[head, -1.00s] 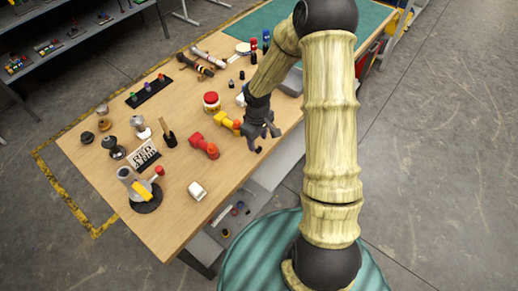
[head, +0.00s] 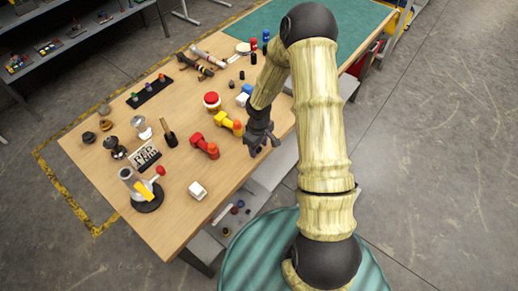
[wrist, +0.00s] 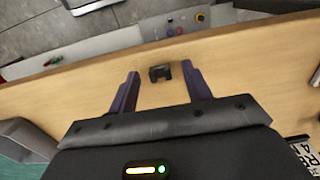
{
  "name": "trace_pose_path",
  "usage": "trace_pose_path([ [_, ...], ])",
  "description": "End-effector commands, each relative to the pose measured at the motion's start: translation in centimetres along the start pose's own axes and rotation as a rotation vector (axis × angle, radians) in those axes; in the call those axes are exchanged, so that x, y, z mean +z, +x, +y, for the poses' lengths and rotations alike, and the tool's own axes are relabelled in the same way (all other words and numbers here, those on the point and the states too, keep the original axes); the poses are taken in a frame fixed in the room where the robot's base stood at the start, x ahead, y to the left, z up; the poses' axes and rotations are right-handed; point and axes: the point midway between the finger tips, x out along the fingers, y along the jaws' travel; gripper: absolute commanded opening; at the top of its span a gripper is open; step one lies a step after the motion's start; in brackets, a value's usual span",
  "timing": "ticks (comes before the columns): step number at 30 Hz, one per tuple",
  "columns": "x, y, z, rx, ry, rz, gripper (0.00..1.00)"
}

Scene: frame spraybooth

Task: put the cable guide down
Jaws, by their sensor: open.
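The cable guide is a small dark block with a notch (wrist: 160,72). In the wrist view it appears to rest on the wooden table near its edge, between my fingertips. My gripper (wrist: 160,77) is open, with a visible gap between the guide and each purple finger. In the head view my gripper (head: 264,149) is over the table's front right edge. The guide cannot be made out there.
The wooden table (head: 185,215) holds red (head: 204,146) and yellow (head: 229,123) parts left of my gripper. A lower shelf (head: 245,205) with small items shows below the edge. Bare wood lies around the guide.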

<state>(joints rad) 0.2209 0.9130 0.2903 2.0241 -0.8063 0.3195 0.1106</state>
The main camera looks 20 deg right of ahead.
Motion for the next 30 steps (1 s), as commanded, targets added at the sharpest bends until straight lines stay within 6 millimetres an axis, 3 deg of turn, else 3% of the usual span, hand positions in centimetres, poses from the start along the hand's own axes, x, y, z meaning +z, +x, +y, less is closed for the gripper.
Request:
trace_pose_path([
  [7, 0.0, 0.0, 0.0, 0.000, 0.000, 0.000, 0.49],
  [15, 0.0, 0.0, 0.0, 0.000, 0.000, 0.000, 0.02],
  [24, 0.0, -0.3, 0.0, 0.000, 0.001, 0.001, 0.00],
  [30, -0.1, -2.3, 0.1, 0.002, 0.002, 0.003, 0.00],
])
